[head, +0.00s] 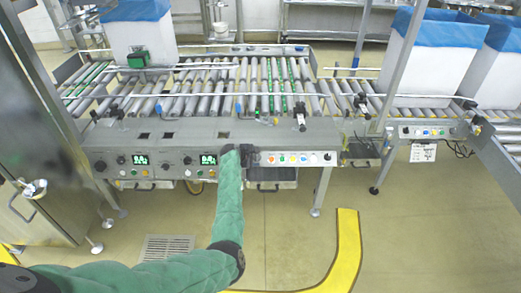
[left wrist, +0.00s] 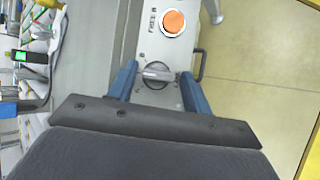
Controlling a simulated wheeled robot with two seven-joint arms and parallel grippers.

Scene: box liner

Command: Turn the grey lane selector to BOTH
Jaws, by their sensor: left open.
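The grey lane selector (left wrist: 157,74) is a knob with a light grey bar handle on a dark round base, on the pale control panel (left wrist: 140,45) in the left wrist view. Its bar lies roughly across the picture, between my fingers. My left gripper (left wrist: 160,82) is open, with one blue finger on each side of the knob; I cannot tell whether they touch it. In the head view my left gripper (head: 250,152) is at the front panel of the conveyor and hides the selector. The position lettering cannot be read. My right gripper is not in view.
An orange round button (left wrist: 172,22) sits beside the selector. Several coloured buttons (head: 293,158) are right of the gripper, and a green-lit display (head: 208,160) is left. Roller conveyors (head: 190,85) carry white boxes with blue liners (head: 145,42). The floor in front is clear.

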